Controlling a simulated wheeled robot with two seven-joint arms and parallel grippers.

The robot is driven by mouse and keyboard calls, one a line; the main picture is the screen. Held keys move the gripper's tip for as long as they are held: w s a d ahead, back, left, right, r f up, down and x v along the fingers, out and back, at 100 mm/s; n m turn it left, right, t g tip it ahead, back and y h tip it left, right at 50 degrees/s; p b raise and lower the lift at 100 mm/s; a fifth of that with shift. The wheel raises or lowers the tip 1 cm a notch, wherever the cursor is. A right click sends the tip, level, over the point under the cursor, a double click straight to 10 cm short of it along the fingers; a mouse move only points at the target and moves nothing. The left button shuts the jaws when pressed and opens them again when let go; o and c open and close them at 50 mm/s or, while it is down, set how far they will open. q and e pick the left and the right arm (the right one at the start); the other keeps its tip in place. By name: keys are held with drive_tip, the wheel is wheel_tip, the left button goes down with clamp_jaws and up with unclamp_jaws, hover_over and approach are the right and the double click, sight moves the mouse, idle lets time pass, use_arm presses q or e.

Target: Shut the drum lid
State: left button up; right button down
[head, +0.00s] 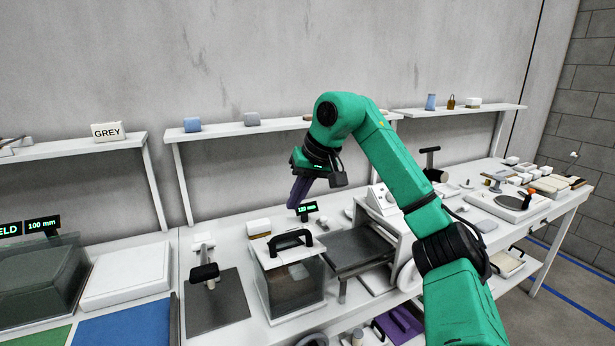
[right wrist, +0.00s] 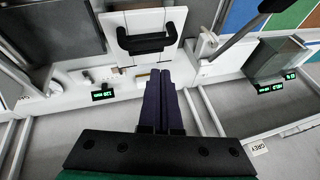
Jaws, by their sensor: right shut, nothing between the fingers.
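No part is labelled as the drum, and I cannot tell for certain which it is. A box with a see-through front (head: 290,290) stands on the bench, with a white top bearing a black handle (head: 291,239). The handle also shows in the right wrist view (right wrist: 146,42). A rounded white part (head: 407,274) shows beside my right arm, mostly hidden by it. My right gripper (head: 293,206) is shut and empty, its dark purple fingers pointing down above the back of the bench, behind the handled box. The fingers also show in the right wrist view (right wrist: 158,74). My left gripper is out of view.
A grey tray (head: 360,249) and a white machine with a dial (head: 383,199) stand right of the box. A black-handled lever (head: 204,272) stands on a dark plate at left. Shelves (head: 270,128) run along the wall. A small green-lit display (head: 307,208) stands near my fingers.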

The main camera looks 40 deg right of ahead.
wheel_tip(320, 180, up, 5)
drive_tip(key=a+n+h+p, duration=0.1)
drive_tip(key=a+h, duration=0.1)
drive_tip(key=h, duration=0.1)
hover_over(285, 236)
drive_tip(key=w+d, duration=0.3)
wheel_tip(285, 236, down, 8)
drive_tip(key=f, duration=0.1)
drive_tip(key=s+f, duration=0.1)
drive_tip(key=a+f, duration=0.1)
drive_tip(key=shift+s+f, duration=0.3)
drive_tip(key=shift+s, duration=0.1)
drive_tip(key=shift+s+f, duration=0.2)
drive_tip(key=shift+s, duration=0.25)
drive_tip(key=shift+a, duration=0.15)
drive_tip(key=shift+w+a, duration=0.1)
drive_tip(key=shift+w, duration=0.05)
